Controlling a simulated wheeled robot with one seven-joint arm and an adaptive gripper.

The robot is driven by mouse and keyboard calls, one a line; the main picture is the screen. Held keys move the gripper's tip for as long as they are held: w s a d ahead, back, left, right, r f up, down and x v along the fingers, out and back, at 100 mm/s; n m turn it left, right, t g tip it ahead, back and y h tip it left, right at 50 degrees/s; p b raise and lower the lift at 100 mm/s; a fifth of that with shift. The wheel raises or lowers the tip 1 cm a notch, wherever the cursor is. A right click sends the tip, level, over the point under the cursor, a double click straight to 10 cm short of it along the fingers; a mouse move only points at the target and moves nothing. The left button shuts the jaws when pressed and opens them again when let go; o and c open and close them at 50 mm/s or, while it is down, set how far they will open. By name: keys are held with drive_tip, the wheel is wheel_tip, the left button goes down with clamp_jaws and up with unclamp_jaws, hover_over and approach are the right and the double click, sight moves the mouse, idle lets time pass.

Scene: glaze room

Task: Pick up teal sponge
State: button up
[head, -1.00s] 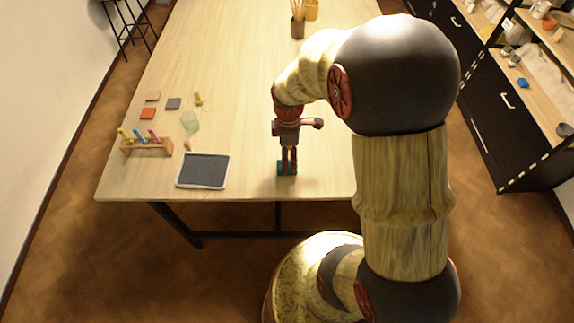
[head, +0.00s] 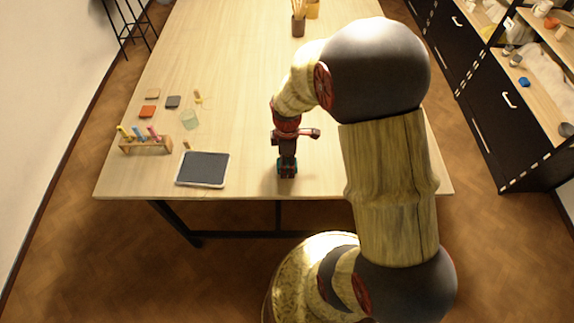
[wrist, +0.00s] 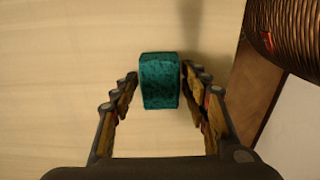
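The teal sponge (wrist: 159,92) is a small dark teal block in the middle of the wrist view, lying on the pale wooden table. My gripper (wrist: 158,74) is open, with one finger on each side of the sponge. A narrow gap shows between the left finger and the sponge. The right fingertip is very close to the sponge's right side. In the head view my gripper (head: 287,171) points down over the sponge near the table's front edge and hides most of it.
A brush pot (head: 298,27) stands at the back. Bare table surrounds the sponge.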

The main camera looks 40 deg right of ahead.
drive_tip(key=c, duration=0.6)
drive_tip(key=shift+r, duration=0.55)
wheel_tip(320, 180, up, 2)
drive_tip(key=shift+r+p, duration=0.25)
drive_tip(key=shift+p, duration=0.2)
drive_tip(key=w+d+r, duration=0.1)
drive_tip(key=d+r, duration=0.2)
drive_tip(key=d, duration=0.1)
drive_tip(key=d+r+p, duration=0.1)
drive_tip(key=d+r, duration=0.2)
drive_tip(key=d, duration=0.2)
drive_tip(key=w+d+r, duration=0.1)
drive_tip(key=d+r, duration=0.2)
drive_tip(key=d, duration=0.1)
drive_tip(key=shift+w+d+r+p, duration=0.2)
drive_tip(key=shift+w+d+p, duration=0.1)
drive_tip(key=shift+d, duration=0.1)
